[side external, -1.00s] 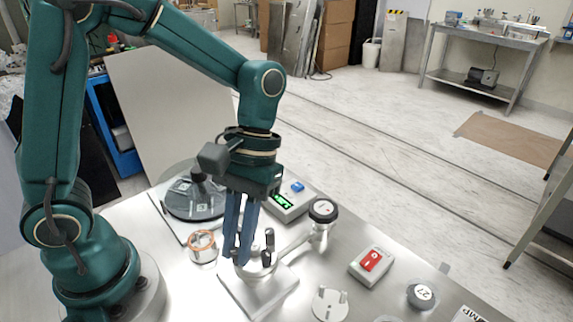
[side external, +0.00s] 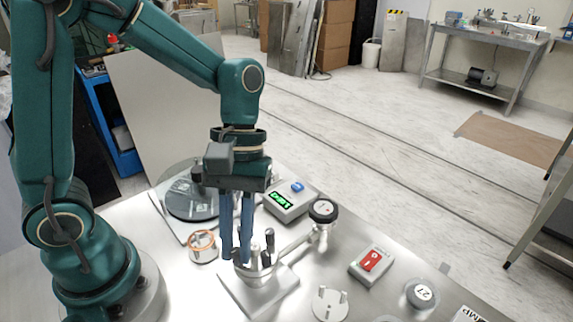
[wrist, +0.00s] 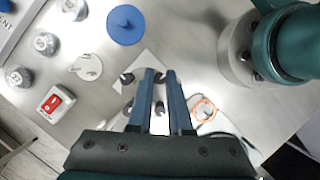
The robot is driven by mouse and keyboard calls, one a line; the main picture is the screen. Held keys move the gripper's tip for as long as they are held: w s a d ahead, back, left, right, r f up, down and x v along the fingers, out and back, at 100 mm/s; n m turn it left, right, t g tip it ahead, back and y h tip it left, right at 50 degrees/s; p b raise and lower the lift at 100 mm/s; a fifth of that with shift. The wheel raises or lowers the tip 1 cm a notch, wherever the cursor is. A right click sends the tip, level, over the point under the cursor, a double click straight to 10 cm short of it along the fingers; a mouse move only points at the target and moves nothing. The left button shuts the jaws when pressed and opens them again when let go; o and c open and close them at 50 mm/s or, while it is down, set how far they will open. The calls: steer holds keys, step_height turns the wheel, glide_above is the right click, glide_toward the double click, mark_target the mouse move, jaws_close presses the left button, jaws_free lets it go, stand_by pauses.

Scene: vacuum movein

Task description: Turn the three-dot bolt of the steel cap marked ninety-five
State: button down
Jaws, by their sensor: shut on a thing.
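A round steel fitting (side external: 254,275) stands on a square plate (side external: 232,291) in the side view, with several dark-topped upright bolts (side external: 270,238) around its rim. My gripper (side external: 238,261) points straight down at this fitting, its blue fingers shut on one bolt at the near left of the rim. In the wrist view the fingertips (wrist: 161,71) flank a dark bolt head, with other bolts (wrist: 127,78) beside them. The dot marks on the bolts and any ninety-five marking are too small or hidden to read.
A pipe joins the fitting to a round gauge (side external: 323,210). A green-lit display box (side external: 291,203), a red switch (side external: 372,261), a copper-ringed part (side external: 202,247) and a cap marked 27 (side external: 422,293) stand around it. A white pronged disc (side external: 329,304) lies in front.

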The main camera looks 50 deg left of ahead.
steer(key=c, duration=0.8)
jaws_free()
steer(key=shift+c, duration=0.2)
steer(key=shift+v, duration=2.6)
